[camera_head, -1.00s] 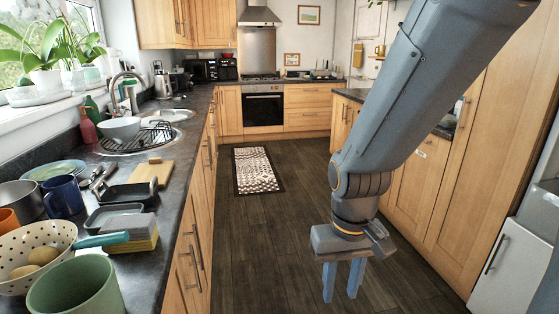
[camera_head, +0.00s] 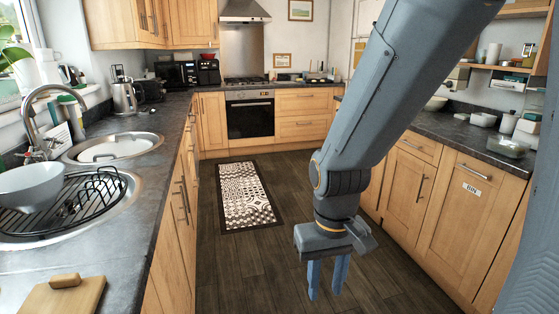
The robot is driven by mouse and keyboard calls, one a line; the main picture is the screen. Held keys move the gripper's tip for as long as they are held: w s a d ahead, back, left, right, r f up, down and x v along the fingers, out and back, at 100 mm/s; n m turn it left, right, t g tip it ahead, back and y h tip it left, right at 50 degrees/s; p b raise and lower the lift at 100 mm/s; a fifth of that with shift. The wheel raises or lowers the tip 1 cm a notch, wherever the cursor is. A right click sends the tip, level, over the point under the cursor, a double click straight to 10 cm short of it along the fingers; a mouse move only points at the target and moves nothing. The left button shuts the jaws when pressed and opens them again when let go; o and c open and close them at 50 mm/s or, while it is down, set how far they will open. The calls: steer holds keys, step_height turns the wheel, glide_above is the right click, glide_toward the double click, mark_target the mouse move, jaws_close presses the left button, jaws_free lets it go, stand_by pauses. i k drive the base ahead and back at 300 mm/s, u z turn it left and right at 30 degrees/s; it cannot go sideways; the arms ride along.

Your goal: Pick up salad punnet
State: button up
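A low, clear plastic container (camera_head: 508,147) with dark contents sits on the right-hand counter, near its front edge. It may be the salad punnet, but it is too small to be sure. My gripper (camera_head: 326,290) hangs fingers down over the floor in the aisle. Its two blue fingers are apart with nothing between them. It is well to the left of the container and nearer to me, touching nothing.
The right counter (camera_head: 450,130) also holds white bowls (camera_head: 483,119) and jars below a shelf. The left counter has round sinks, a grey bowl (camera_head: 30,186) on a rack and a chopping board (camera_head: 62,296). A patterned mat (camera_head: 245,195) lies on the open floor.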

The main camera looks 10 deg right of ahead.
mark_target(505, 146)
steer(key=z, duration=0.2)
steer(key=i, duration=1.6)
steer(key=z, duration=1.05)
steer(key=i, duration=0.9)
steer(key=z, duration=0.95)
